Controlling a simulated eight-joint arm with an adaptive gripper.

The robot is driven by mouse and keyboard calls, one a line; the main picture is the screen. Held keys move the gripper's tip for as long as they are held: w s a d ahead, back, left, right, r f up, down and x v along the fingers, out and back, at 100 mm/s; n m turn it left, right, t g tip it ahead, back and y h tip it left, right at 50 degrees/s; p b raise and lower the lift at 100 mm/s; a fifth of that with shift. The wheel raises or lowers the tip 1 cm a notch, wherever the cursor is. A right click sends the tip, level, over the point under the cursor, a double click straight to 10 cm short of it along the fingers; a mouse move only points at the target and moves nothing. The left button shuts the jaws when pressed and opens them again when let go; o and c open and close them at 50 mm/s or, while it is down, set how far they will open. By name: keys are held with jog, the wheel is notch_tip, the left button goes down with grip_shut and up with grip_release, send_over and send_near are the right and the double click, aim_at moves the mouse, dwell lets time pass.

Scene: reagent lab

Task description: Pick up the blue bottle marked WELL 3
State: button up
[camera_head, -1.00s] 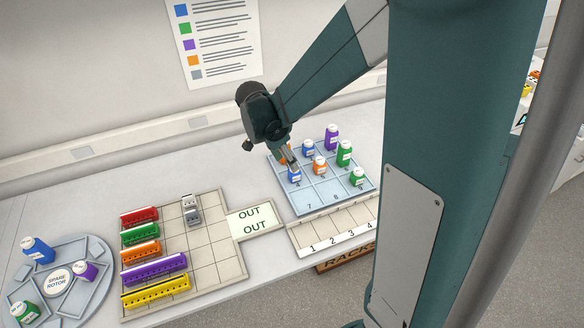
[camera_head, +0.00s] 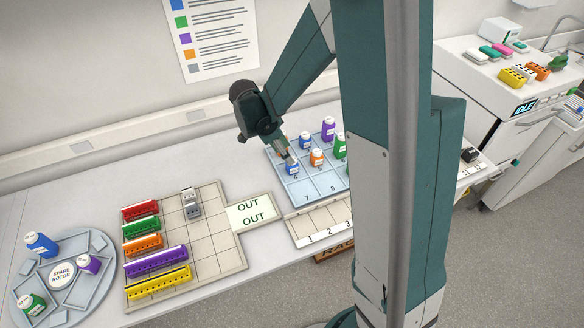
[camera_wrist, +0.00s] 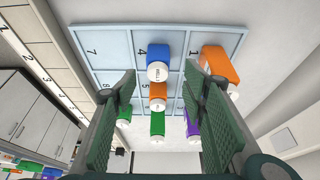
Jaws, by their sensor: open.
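A blue bottle (camera_head: 292,167) with a white cap stands in cell 4 of the light-blue numbered tray (camera_head: 313,191). In the wrist view this blue bottle (camera_wrist: 160,58) lies ahead of my gripper (camera_wrist: 163,78), between the lines of its open, empty fingers. Its label is too small to read surely. In the head view my gripper (camera_head: 284,152) is just above and behind it, its tips partly hidden. A second blue bottle (camera_head: 305,139) stands farther back in the tray. A third blue bottle (camera_head: 40,244) is on the spare rotor at the left.
Close neighbours are an orange bottle (camera_head: 317,157), a purple bottle (camera_head: 328,129) and a green bottle (camera_head: 340,146). Another orange bottle (camera_wrist: 220,70) is beside the right finger. Coloured racks (camera_head: 155,261) stand on a beige board. My column hides the tray's right side.

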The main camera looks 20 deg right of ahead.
jog(key=shift+x, duration=0.95)
jog(key=shift+s+x, duration=0.2)
jog(key=shift+x, duration=2.45)
jog(key=shift+r, duration=0.1)
jog(key=c, duration=1)
